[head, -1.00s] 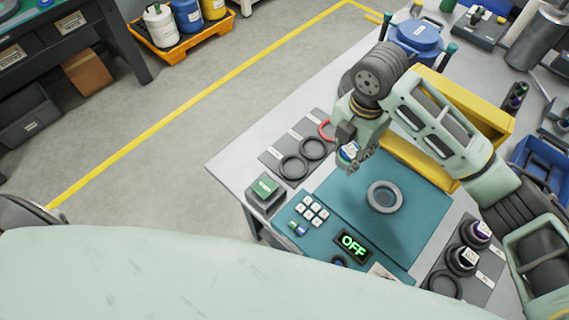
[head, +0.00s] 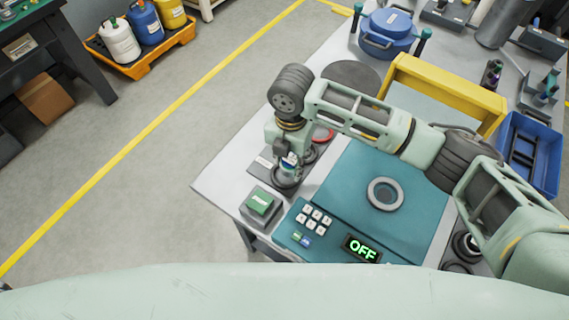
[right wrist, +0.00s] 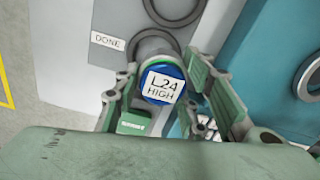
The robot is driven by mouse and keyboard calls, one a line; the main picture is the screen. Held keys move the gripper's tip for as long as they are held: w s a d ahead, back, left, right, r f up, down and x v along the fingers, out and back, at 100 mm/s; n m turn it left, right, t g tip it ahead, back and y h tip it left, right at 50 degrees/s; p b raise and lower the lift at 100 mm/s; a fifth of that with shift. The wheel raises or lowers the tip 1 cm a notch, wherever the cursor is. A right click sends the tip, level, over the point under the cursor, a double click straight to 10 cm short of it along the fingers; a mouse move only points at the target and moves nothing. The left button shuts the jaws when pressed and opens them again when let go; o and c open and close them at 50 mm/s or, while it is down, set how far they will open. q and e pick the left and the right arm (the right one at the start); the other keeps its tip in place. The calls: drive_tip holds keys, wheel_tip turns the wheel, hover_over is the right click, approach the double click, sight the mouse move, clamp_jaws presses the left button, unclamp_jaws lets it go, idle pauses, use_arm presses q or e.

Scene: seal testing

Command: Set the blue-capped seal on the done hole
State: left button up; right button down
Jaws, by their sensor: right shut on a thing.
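The blue-capped seal (right wrist: 145,86) is in my right gripper (right wrist: 165,92), its cap label reading "L24 HIGH" in the right wrist view. In the head view, my right gripper (head: 288,160) points down over the nearest dark ring of the grey mat, the done hole (head: 285,184). The right wrist view shows this ring (right wrist: 158,37) beside the "DONE" label (right wrist: 110,41), partly hidden behind the seal. I cannot tell whether the seal's underside touches it. My left gripper is not in view.
A green-topped box (head: 260,202) stands close to the mat's near end. The teal tester (head: 340,215) with white keys and an "OFF" display lies to the right. Another dark ring and a red ring (head: 322,135) are farther along the mat, partly hidden by my arm.

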sight(285, 168)
drive_tip(key=shift+w+a+f, duration=0.3)
drive_tip(key=shift+a+f, duration=0.05)
drive_tip(key=shift+a, duration=0.25)
wheel_tip(285, 168, down, 3)
drive_tip(key=shift+f+p, duration=0.1)
drive_tip(key=shift+p, duration=0.4)
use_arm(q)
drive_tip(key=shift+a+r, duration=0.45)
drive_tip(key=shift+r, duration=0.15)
use_arm(e)
drive_tip(key=shift+f, duration=0.45)
drive_tip(key=shift+f, duration=0.1)
drive_tip(key=c, duration=1.1)
unclamp_jaws()
use_arm(q)
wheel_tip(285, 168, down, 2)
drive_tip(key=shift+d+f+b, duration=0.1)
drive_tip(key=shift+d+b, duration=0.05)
drive_tip(key=shift+b, duration=0.95)
use_arm(e)
wheel_tip(285, 168, up, 12)
drive_tip(key=shift+r, duration=0.15)
